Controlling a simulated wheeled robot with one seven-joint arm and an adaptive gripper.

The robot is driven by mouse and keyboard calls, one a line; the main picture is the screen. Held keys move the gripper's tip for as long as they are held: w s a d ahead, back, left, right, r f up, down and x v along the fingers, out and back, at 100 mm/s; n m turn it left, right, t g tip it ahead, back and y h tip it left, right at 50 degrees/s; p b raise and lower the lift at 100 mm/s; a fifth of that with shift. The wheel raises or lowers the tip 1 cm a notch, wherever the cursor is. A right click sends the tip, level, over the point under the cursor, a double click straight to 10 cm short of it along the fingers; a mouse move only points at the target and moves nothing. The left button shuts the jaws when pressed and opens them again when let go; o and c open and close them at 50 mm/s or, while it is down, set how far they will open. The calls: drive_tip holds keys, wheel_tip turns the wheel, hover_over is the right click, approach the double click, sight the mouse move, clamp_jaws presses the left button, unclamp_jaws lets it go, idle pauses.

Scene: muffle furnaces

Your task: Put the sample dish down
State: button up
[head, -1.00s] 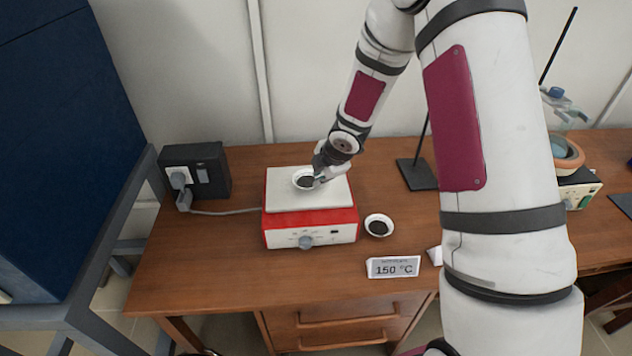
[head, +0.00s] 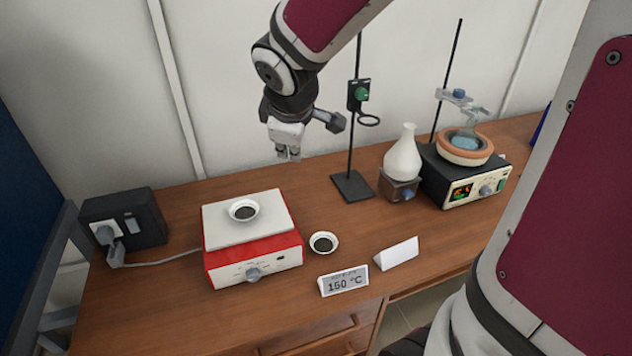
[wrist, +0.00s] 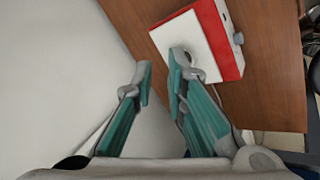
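A small white sample dish (head: 243,210) with dark contents sits on the pale top plate of the red hot plate (head: 254,260). A second, similar dish (head: 323,243) stands on the table just right of the hot plate. My gripper (head: 289,156) is raised behind and to the right of the hot plate, apart from both dishes. In the wrist view its two fingers (wrist: 160,85) stand apart with nothing between them. The hot plate (wrist: 190,42) shows there beyond the right finger, which partly hides the dish on it.
A sign reading 150 °C (head: 343,281) and a blank card (head: 397,253) stand near the front edge. A stand with a ring (head: 353,186), a white flask (head: 403,155) and a heating device (head: 463,185) are at the right. A power box (head: 125,220) is at the left.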

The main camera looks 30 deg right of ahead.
drive_tip(key=s+a+r+m+y, duration=0.1)
drive_tip(key=s+a+r+m, duration=0.1)
drive_tip(key=s, duration=0.4)
drive_tip(key=s+a+r+m, duration=0.2)
drive_tip(key=s+m, duration=0.2)
drive_tip(key=s, duration=0.3)
drive_tip(key=s+a+r+m+y, duration=0.1)
drive_tip(key=s+r+m, duration=0.1)
drive_tip(key=s, duration=0.5)
drive_tip(key=shift+s+a+r+m+y, duration=0.3)
drive_tip(key=shift+a+m, duration=0.1)
drive_tip(key=shift+m, duration=0.3)
drive_tip(key=shift+w, duration=0.1)
